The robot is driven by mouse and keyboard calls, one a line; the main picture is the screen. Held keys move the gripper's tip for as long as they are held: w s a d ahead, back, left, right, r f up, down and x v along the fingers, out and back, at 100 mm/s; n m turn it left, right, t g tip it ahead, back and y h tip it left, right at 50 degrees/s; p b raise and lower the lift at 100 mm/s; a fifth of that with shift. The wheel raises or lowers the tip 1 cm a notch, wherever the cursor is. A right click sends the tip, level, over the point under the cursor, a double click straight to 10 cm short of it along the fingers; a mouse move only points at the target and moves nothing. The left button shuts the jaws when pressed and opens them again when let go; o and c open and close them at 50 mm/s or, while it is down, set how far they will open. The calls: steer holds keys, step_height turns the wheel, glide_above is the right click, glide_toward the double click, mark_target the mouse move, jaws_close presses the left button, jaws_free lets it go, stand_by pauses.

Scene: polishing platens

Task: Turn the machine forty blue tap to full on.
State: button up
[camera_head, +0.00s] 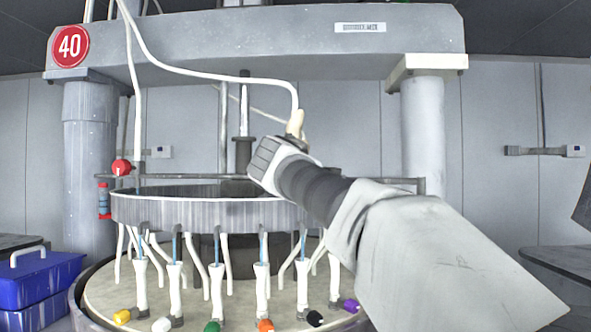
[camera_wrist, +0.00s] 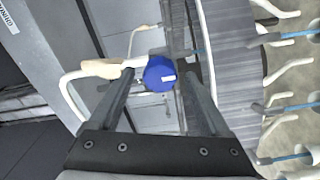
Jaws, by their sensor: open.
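The blue tap (camera_wrist: 159,74) is a round knob with a short white mark on its face, to the right of the knob's centre. It sits at the end of a cream fitting (camera_wrist: 101,68) on a white hose. My gripper (camera_wrist: 156,66) is open, with one finger on each side of the knob. I cannot tell whether either finger touches it. In the head view my gripper's arm reaches up to the cream fitting (camera_head: 295,122), and the blue knob is hidden. The machine bears a red round sign 40 (camera_head: 70,46).
A red tap (camera_head: 121,167) is at the left of the grey ring (camera_head: 190,213). Yellow (camera_head: 122,316), white, green, orange, black and purple (camera_head: 350,305) taps line the platen below. White hoses hang around the ring. A blue box (camera_head: 36,278) is at lower left.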

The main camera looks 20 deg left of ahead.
steer(key=b+v, duration=0.3)
steer(key=v, duration=1.3)
steer(key=shift+f, duration=0.1)
steer(key=s+d+f+m+g+h, duration=0.2)
steer(key=d+f+m+g+h, duration=0.55)
steer(key=d+f, duration=1.45)
steer(key=s+d+f+m+g+y, duration=0.2)
steer(key=s+d+f+m, duration=0.3)
steer(key=s+f, duration=0.4)
steer(key=s+d+f+m+g+y, duration=0.1)
steer(key=s+d+f+m+g, duration=0.1)
steer(key=s+d+f+m, duration=0.7)
steer(key=a+r+n+p, duration=0.1)
steer(key=r+n+p, duration=0.1)
steer(key=r+p, duration=0.4)
steer(key=w+a+r+n+p, duration=0.1)
steer(key=a+r+n+p, duration=0.1)
steer(key=r+p, duration=0.5)
steer(key=shift+w+a+r+p, duration=0.25)
steer(key=shift+p, duration=0.85)
steer(key=shift+f, duration=0.1)
steer(key=c, duration=0.5)
steer(key=shift+a, duration=0.15)
